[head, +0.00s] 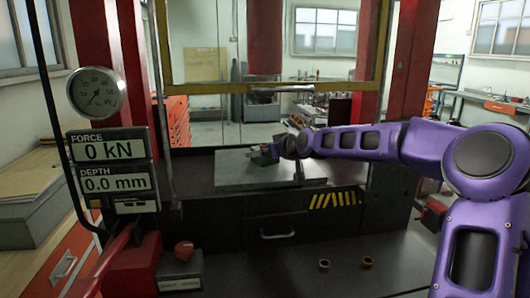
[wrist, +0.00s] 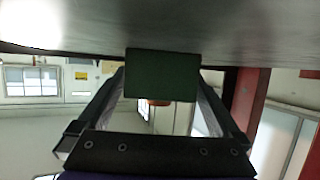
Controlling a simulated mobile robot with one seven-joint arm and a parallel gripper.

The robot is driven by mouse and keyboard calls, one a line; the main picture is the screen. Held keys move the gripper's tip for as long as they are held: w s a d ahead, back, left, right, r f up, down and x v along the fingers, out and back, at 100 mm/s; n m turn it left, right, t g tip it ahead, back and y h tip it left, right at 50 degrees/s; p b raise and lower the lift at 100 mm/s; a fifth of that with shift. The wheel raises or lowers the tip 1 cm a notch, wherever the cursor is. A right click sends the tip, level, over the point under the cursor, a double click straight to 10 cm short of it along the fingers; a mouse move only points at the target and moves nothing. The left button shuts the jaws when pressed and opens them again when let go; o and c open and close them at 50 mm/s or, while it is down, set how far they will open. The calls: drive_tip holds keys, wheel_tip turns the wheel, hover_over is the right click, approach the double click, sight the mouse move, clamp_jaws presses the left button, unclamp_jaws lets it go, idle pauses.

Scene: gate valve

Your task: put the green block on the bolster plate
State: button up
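The green block (wrist: 161,75) is between the two fingers of my gripper (wrist: 161,82) in the wrist view, with a fingertip against each side. In the head view, my gripper (head: 272,152) is over the grey bolster plate (head: 232,172), toward its back right. The block is small and dark there, partly hidden by the gripper. The wrist view is upside down, and a grey surface (wrist: 230,40) lies close by the block. I cannot tell whether the block touches the plate.
The red press ram (head: 265,40) hangs above the plate. Two small rings (head: 324,265) (head: 367,262) and a red button (head: 184,250) are on the front ledge. The displays (head: 108,150) read 0 kN and 0.0 mm.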

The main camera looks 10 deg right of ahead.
drive_tip(key=shift+r, duration=0.1)
drive_tip(key=v, duration=1.2)
